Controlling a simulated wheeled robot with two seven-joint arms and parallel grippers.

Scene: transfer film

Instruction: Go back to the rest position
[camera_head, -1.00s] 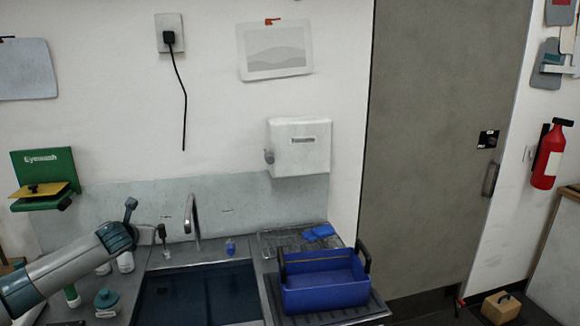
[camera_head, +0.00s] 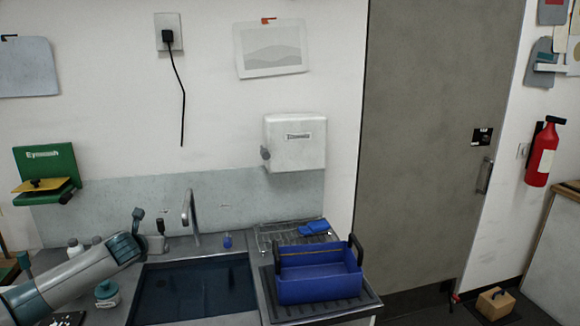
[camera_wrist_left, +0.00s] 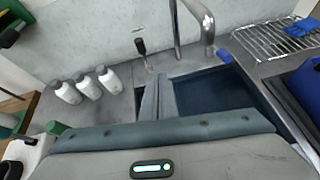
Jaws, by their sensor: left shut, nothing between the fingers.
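My left arm (camera_head: 75,278) comes in from the left in the head view, over the counter left of the sink. In the left wrist view my left gripper (camera_wrist_left: 155,98) is shut, with nothing between its fingers. It shows in front of the sink's left edge, below the tap. In the head view its fingertips are hard to make out. My right gripper is in neither view.
The sink (camera_head: 190,292) has a curved tap (camera_head: 190,210). A blue caddy (camera_head: 318,285) stands on the drainboard to its right. Several white bottles (camera_wrist_left: 88,87) stand left of the gripper. A green eyewash station (camera_head: 45,165) hangs on the wall.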

